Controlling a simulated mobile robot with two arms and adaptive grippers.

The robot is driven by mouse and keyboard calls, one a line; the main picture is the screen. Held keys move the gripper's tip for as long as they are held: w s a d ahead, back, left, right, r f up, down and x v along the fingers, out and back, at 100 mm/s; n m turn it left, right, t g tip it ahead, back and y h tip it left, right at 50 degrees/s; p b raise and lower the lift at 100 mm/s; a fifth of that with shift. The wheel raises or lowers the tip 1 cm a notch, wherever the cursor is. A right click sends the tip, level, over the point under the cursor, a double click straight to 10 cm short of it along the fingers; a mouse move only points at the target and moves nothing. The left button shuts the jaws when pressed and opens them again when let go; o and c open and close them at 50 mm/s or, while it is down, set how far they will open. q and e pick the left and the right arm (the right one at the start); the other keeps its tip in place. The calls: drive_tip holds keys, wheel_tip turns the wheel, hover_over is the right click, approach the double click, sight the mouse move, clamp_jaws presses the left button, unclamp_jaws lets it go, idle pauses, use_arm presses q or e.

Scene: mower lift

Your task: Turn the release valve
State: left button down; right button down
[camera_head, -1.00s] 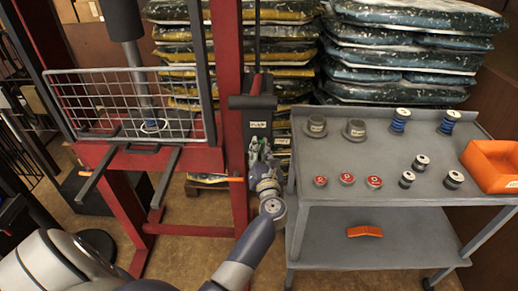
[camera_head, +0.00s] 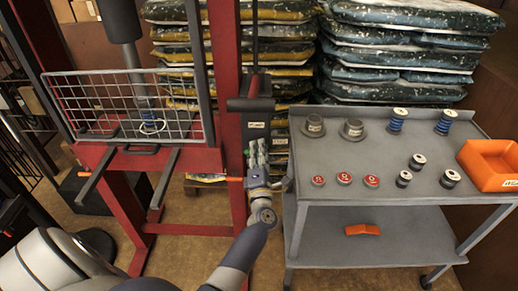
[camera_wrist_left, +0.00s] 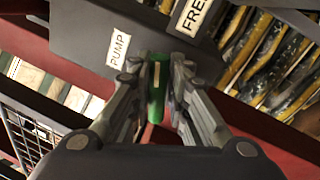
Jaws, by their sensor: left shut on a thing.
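The release valve shows in the left wrist view as a narrow green handle (camera_wrist_left: 157,92) below the dark pump block (camera_wrist_left: 90,30). My left gripper (camera_wrist_left: 158,85) is shut on this handle, with one finger on each side. In the head view the left gripper (camera_head: 257,155) is at the lower part of the pump, beside the red press post. The handle is mostly hidden by the fingers there. My right gripper is not in view.
A red press frame (camera_head: 228,130) with a wire guard (camera_head: 130,103) stands to the left. A grey cart (camera_head: 400,245) with several spools, red-topped weights and an orange bin (camera_head: 490,165) stands close on the right. Stacked bags (camera_head: 400,60) fill the back.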

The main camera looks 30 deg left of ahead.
use_arm(q)
drive_tip(key=shift+a+r+m+t+p, duration=0.15)
drive_tip(key=shift+m+t+p, duration=0.05)
drive_tip(key=shift+m, duration=0.75)
drive_tip(key=shift+a+r+m+t+p, duration=0.1)
drive_tip(key=shift+r+m+t+p, duration=0.1)
drive_tip(key=shift+m, duration=0.75)
drive_tip(key=shift+m+h, duration=0.3)
drive_tip(key=c, duration=1.6)
unclamp_jaws()
drive_tip(key=shift+o, duration=0.2)
drive_tip(key=shift+f, duration=0.25)
drive_tip(key=shift+s+d+f, duration=0.2)
drive_tip(key=shift+s+d, duration=0.05)
drive_tip(key=shift+d, duration=0.05)
drive_tip(key=v, duration=1.1)
drive_tip(key=shift+r, duration=0.15)
